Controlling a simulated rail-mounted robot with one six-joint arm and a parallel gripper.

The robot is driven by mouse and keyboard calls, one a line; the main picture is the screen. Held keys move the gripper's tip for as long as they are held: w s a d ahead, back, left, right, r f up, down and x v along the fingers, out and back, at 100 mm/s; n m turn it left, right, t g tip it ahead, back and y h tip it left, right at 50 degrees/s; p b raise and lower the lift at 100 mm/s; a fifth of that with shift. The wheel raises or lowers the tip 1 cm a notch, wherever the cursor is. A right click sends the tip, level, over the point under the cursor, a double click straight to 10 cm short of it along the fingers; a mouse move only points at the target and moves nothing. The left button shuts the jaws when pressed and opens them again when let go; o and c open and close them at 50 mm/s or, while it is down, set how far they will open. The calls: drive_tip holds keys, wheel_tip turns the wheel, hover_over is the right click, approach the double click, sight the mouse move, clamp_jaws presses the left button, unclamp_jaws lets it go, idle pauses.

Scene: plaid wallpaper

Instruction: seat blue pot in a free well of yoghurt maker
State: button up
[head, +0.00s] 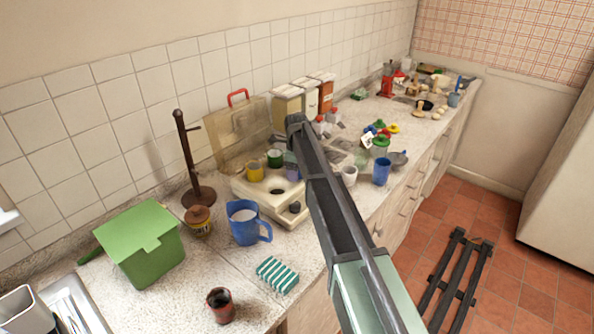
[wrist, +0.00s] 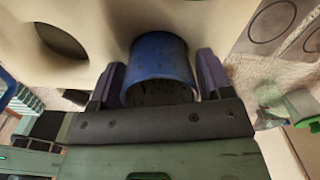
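The yoghurt maker (head: 250,191) is a cream box on the counter with its clear, red-handled lid (head: 238,135) raised behind. A yellow pot (head: 254,171) and a green pot (head: 274,158) stand at its back. An empty dark well (head: 277,190) shows at its front; a dark well (wrist: 60,40) also shows left in the wrist view. In the wrist view my gripper (wrist: 160,72) has its fingers on both sides of the blue pot (wrist: 160,60), closed on it, over the cream surface. How deep the pot sits is unclear. In the head view my arm hides the pot.
A blue jug (head: 243,222), brown jar (head: 199,221) and striped sponge (head: 277,275) stand left and in front of the maker. A white mug (head: 349,175) and another blue cup (head: 382,171) stand to its right. Canisters (head: 287,106) stand behind.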

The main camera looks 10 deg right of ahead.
drive_tip(key=shift+o, duration=1.2)
wheel_tip(320, 180, up, 13)
drive_tip(key=p, duration=1.2)
drive_tip(key=shift+s+f, duration=0.2)
drive_tip(key=s+n, duration=2.5)
drive_tip(key=s, duration=1.3)
wheel_tip(320, 180, down, 7)
drive_tip(key=b, duration=0.7)
drive_tip(key=shift+w+f, duration=0.2)
drive_tip(key=shift+w, duration=0.05)
